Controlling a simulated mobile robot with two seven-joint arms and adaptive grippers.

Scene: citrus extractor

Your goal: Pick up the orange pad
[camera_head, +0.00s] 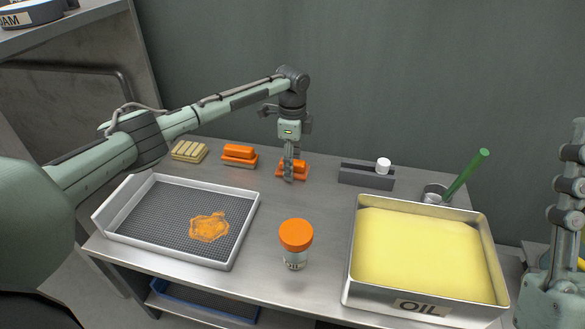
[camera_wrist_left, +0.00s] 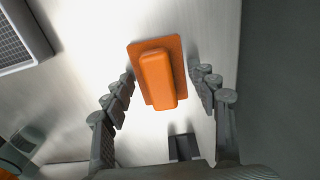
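An orange pad with a raised block handle (camera_wrist_left: 157,80) lies on the bench in the left wrist view, between the two fingers of my left gripper (camera_wrist_left: 164,74). The fingers are apart, with a gap on each side of the pad. In the head view my left gripper (camera_head: 289,172) points down over this orange pad (camera_head: 301,170) at the back of the bench and hides part of it. A second orange pad (camera_head: 239,153) sits to its left. My right gripper (camera_head: 568,205) shows at the right edge, partly cut off; its opening is unclear.
A yellow ribbed block (camera_head: 189,151) is at the back left. A white tray with a dark mesh and orange stain (camera_head: 165,215) is front left. An orange-lidded jar (camera_head: 296,240) stands front centre. A grey slotted holder (camera_head: 365,178) and oil tray (camera_head: 420,310) are to the right.

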